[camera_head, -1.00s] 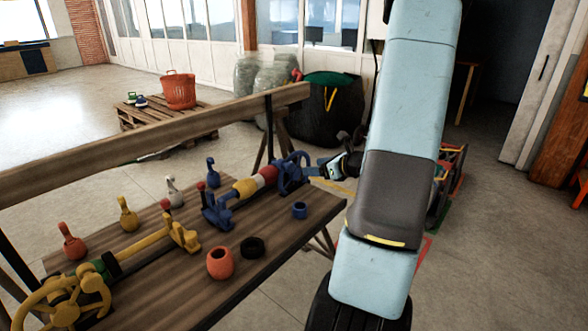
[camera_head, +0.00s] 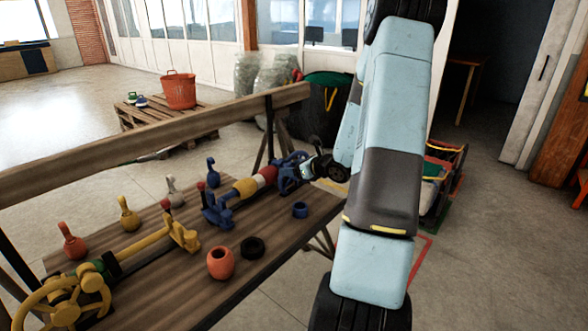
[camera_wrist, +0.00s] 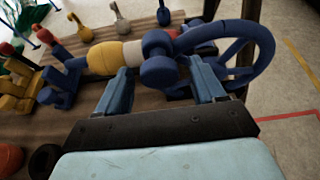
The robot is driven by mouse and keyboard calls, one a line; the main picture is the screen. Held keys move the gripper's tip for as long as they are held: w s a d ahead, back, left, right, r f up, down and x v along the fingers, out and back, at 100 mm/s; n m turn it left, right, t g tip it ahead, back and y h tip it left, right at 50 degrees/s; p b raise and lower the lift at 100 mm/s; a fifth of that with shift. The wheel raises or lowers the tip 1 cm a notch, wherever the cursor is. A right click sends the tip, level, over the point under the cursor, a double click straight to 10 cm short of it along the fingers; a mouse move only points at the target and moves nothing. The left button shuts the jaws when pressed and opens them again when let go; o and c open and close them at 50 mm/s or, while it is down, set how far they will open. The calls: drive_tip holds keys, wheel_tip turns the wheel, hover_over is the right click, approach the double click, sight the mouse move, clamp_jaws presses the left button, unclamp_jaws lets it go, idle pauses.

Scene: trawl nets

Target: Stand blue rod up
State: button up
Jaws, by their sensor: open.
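A blue rod-like piece with a thick rounded end (camera_wrist: 158,72) shows in the wrist view, pointing toward the camera from the pipe. I take it for the blue rod; it does not look upright. My gripper (camera_wrist: 160,66) is open, with one finger on each side of that blue piece and gaps visible. Whether the fingers touch it is unclear. In the head view, my gripper (camera_head: 308,172) is at the right end of the bench, by the blue wheel (camera_head: 287,176), and hides the rod there. The blue wheel also shows in the wrist view (camera_wrist: 262,45), right of the fingers.
A yellow, white and red pipe (camera_head: 250,185) joins the blue fitting (camera_head: 215,212). A blue ring (camera_head: 300,210), black ring (camera_head: 252,247) and red pot (camera_head: 221,262) stand on the bench (camera_head: 205,300). Several coloured pegs stand behind the pipe. A wooden rail (camera_head: 150,130) runs behind the bench.

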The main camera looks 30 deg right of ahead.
clamp_jaws()
idle(0.5)
